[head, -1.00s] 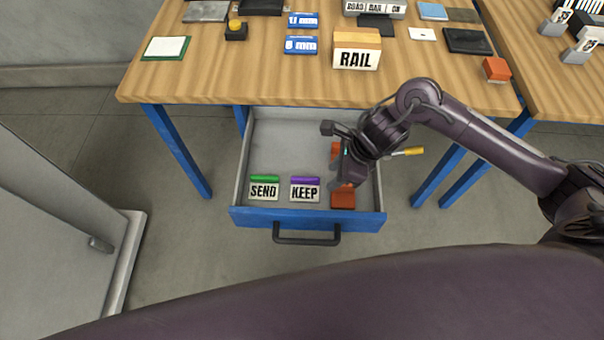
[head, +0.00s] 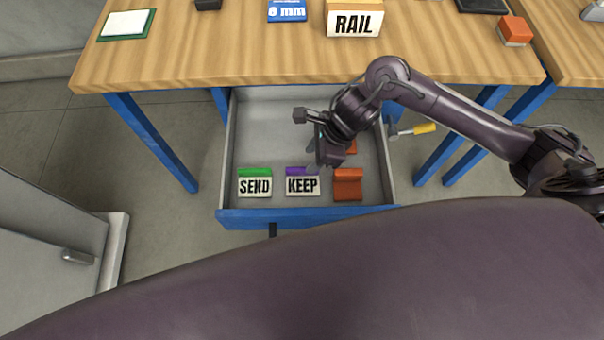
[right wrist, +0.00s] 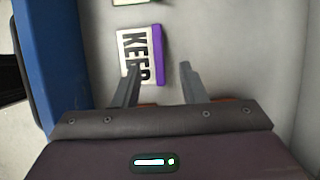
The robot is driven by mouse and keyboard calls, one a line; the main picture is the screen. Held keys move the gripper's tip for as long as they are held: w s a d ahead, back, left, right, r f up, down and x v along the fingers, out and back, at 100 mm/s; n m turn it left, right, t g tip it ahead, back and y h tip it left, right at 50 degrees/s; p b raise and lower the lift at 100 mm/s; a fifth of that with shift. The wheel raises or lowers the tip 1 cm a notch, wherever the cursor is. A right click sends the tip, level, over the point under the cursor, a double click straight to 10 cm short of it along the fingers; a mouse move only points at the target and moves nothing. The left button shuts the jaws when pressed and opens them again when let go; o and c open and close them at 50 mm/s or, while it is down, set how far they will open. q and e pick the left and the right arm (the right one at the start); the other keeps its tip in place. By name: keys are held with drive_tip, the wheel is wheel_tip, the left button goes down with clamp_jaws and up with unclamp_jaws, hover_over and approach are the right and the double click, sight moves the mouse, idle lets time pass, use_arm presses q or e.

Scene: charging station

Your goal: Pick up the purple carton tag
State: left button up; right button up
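The purple carton tag, a white block lettered KEEP with a purple top edge (head: 303,184), stands in the open drawer (head: 290,219). My right gripper (head: 313,165) is over the drawer, just behind and above this tag, and partly overlaps its purple edge in the head view. In the right wrist view the KEEP tag (right wrist: 141,55) lies ahead of the fingers. The right gripper (right wrist: 160,70) is open with nothing between its fingers; its left finger overlaps the tag's lower part there. Whether it touches the tag I cannot tell. My left gripper is out of view.
A green-edged SEND tag (head: 254,184) stands left of KEEP. An orange block (head: 347,186) is to its right, with another orange piece partly hidden behind. A yellow-handled tool (head: 414,129) is beside the drawer.

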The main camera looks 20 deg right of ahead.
sight(303, 168)
drive_tip(key=x, duration=0.5)
drive_tip(key=shift+f, duration=0.25)
drive_tip(key=shift+c, duration=0.2)
clamp_jaws()
